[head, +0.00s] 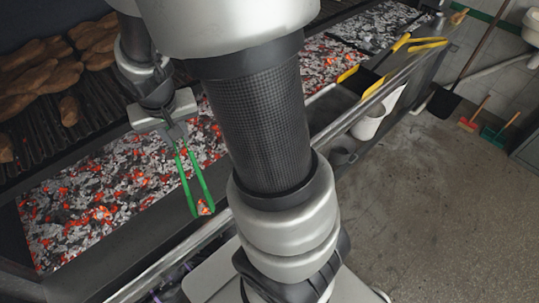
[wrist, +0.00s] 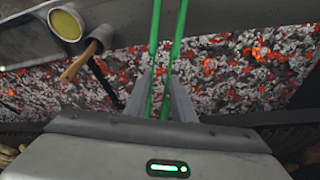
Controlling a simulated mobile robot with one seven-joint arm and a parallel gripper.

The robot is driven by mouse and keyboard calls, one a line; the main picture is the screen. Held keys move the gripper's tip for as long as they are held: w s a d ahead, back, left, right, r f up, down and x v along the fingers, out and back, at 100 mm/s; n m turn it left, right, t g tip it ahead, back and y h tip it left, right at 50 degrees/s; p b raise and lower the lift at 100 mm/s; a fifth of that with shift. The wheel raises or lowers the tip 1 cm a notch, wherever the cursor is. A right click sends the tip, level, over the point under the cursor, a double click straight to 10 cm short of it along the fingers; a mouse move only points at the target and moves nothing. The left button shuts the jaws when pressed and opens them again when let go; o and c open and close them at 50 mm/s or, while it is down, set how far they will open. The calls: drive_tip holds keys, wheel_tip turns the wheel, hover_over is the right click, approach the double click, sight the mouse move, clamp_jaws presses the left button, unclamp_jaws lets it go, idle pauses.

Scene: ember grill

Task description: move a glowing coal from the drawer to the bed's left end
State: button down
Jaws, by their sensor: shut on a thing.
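My gripper (head: 172,130) is shut on a pair of green tongs (head: 190,182), which point down toward the front of the grill. A small glowing coal (head: 203,207) shows between the tong tips, over the dark front ledge; I cannot tell whether the tips press on it. The bed of grey and orange coals (head: 105,195) lies left of the tongs and runs to its left end at the lower left. In the wrist view the tongs (wrist: 154,60) rise between my gripper fingers (wrist: 165,95), and their tips are out of frame. I cannot make out the drawer.
Bread-like loaves (head: 40,70) lie on a dark grate behind the bed. A metal rail (head: 350,115) runs along the grill front. A yellow-handled tool (head: 375,80) lies at the right. The wrist view shows a bowl with yellow content (wrist: 66,25) and a wooden-handled tool (wrist: 78,65).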

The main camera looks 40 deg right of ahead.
drive_tip(key=s+d+f+m+g+y+b, duration=0.1)
drive_tip(key=s+d+f+m+g+b, duration=0.1)
drive_tip(key=s+d+m, duration=0.75)
drive_tip(key=s+d+f+m+g+y+b, duration=0.1)
drive_tip(key=s+d+m+g, duration=0.25)
drive_tip(key=s+m, duration=1.05)
drive_tip(key=w+a+f+m+b, duration=0.2)
drive_tip(key=w, duration=0.7)
drive_tip(key=w+a+f+m+b, duration=0.1)
drive_tip(key=w+a+b, duration=0.1)
drive_tip(key=w, duration=0.7)
drive_tip(key=shift+a+f+m+t, duration=0.15)
drive_tip(key=shift+f+m+t, duration=0.2)
drive_tip(key=shift+f+t, duration=0.1)
drive_tip(key=c, duration=1.6)
unclamp_jaws()
